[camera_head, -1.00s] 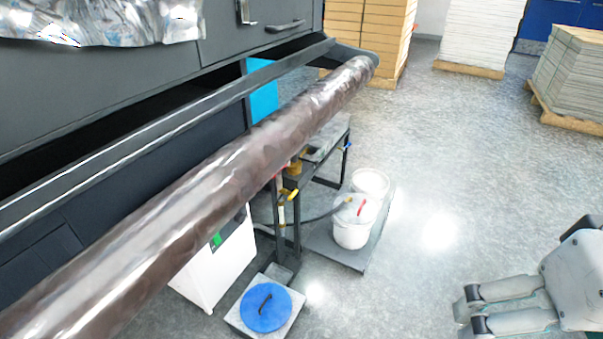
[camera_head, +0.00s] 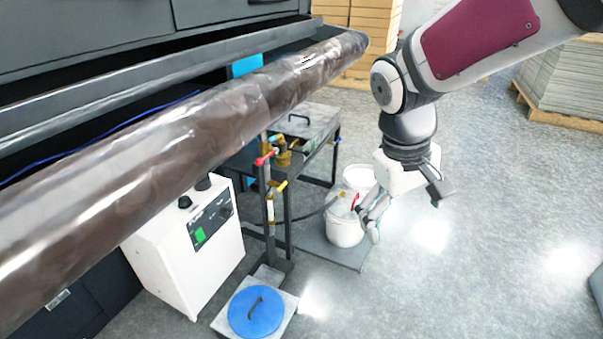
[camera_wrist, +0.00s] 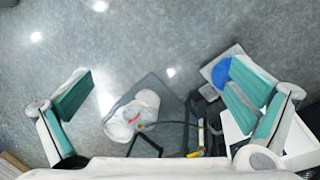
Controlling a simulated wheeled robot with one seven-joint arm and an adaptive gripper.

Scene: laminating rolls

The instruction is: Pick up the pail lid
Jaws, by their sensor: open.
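A round blue lid (camera_head: 254,313) with a dark bar handle lies flat on a pale square slab on the floor, at the bottom of the head view. The blue lid also shows in the wrist view (camera_wrist: 219,73), partly behind the right finger. My gripper (camera_head: 402,208) is open and empty, up and to the right of the lid in the head view and apart from it. In the wrist view my gripper (camera_wrist: 158,72) has its two fingers spread wide. Two white pails (camera_head: 344,228) stand close together behind my gripper in the head view, partly hidden by it.
A long dark film roll (camera_head: 190,150) crosses the left side above a white control box (camera_head: 195,250). A dark metal stand (camera_head: 285,205) with valves and a hose stands between lid and pails.

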